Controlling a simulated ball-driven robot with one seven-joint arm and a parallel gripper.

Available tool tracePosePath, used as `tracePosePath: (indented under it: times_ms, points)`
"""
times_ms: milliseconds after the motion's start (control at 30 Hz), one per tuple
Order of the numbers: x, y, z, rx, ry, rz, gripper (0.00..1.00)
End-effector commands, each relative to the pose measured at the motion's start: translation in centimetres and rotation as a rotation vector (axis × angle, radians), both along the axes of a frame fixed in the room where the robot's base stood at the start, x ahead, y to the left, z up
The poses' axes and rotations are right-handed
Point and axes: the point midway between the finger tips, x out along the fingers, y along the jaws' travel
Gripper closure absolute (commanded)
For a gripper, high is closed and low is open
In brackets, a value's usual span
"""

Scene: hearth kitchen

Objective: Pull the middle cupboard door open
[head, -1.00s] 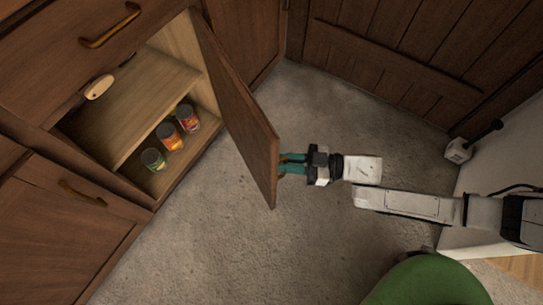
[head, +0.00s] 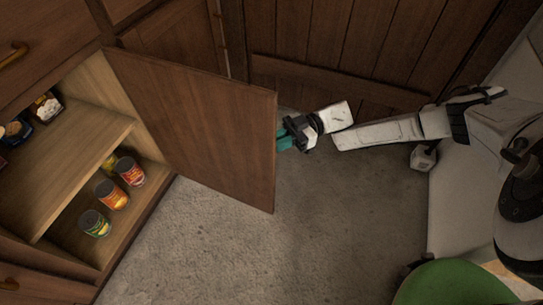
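The middle cupboard door (head: 205,130) stands wide open, swung out from its cupboard, with its inner face towards me. My gripper (head: 284,139) is at the door's free edge, on its far side. The door hides the fingertips and the handle, so I cannot tell whether the teal fingers are closed on the handle. Inside the cupboard, a wooden shelf (head: 75,160) shows, with several cans below it, among them an orange-labelled can (head: 112,194).
A green round seat (head: 455,285) stands at the bottom right. A plank-panelled wooden front (head: 350,50) runs along the back, close behind my arm. The grey floor (head: 230,250) in front of the cupboard is clear.

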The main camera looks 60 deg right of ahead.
Motion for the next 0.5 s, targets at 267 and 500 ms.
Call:
tracePosePath:
  times_ms: [267, 500]
  points:
    - [0.73, 0.03, 0.12, 0.006, -0.002, 0.003, 1.00]
    - [0.73, 0.08, 0.14, 0.005, -0.003, 0.004, 0.78]
